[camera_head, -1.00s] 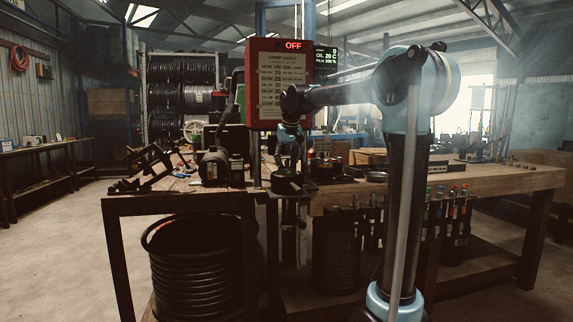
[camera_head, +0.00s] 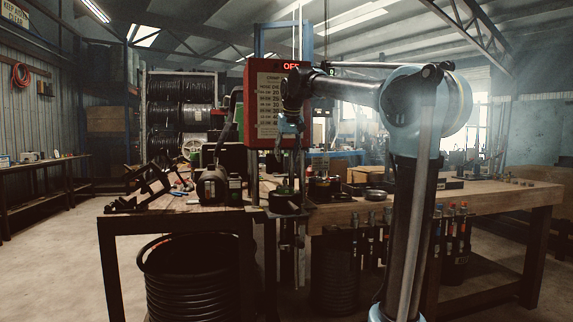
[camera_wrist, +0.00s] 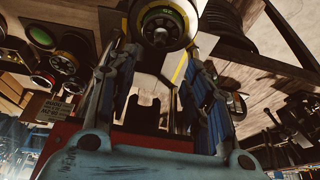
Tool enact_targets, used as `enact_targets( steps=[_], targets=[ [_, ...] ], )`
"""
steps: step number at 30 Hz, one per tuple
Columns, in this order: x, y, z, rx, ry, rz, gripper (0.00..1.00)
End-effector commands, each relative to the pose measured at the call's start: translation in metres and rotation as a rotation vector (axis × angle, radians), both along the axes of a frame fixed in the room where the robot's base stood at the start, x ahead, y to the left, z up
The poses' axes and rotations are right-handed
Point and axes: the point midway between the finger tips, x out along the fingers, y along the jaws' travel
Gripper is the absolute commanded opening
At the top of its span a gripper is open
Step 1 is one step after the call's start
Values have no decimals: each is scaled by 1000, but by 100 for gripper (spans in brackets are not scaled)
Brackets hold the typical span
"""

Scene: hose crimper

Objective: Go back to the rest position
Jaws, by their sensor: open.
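My gripper (camera_head: 291,160) hangs from my arm in front of the red crimper unit (camera_head: 249,105) with its chart and lit OFF sign. It points down over a dark round fitting on the bench edge. In the wrist view my gripper (camera_wrist: 160,85) shows two blue-padded fingers standing apart, with nothing between them. A round metal die head with a green centre (camera_wrist: 163,24) shows beyond the fingertips; I cannot tell how far off it is.
The wooden workbench (camera_head: 500,190) carries a dark motor-like device (camera_head: 212,186) and a clamp frame (camera_head: 150,185) on the left. A coiled black hose (camera_head: 188,275) stands below. Hose reels (camera_head: 180,90) sit on a rack behind. The floor at left (camera_head: 55,260) is clear.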

Motion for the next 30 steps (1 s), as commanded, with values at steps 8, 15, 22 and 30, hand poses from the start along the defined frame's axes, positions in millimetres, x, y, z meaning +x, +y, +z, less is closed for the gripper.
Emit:
enact_targets(
  steps=[8,15,22,30],
  targets=[
    [-5,-6,-2,-1,3,-4,46],
    [-48,-57,-45,-12,27,-45,46],
    [-109,-112,-109,-23,60,-91,46],
    [-187,-165,-196,-34,99,-146,46]
  ],
)
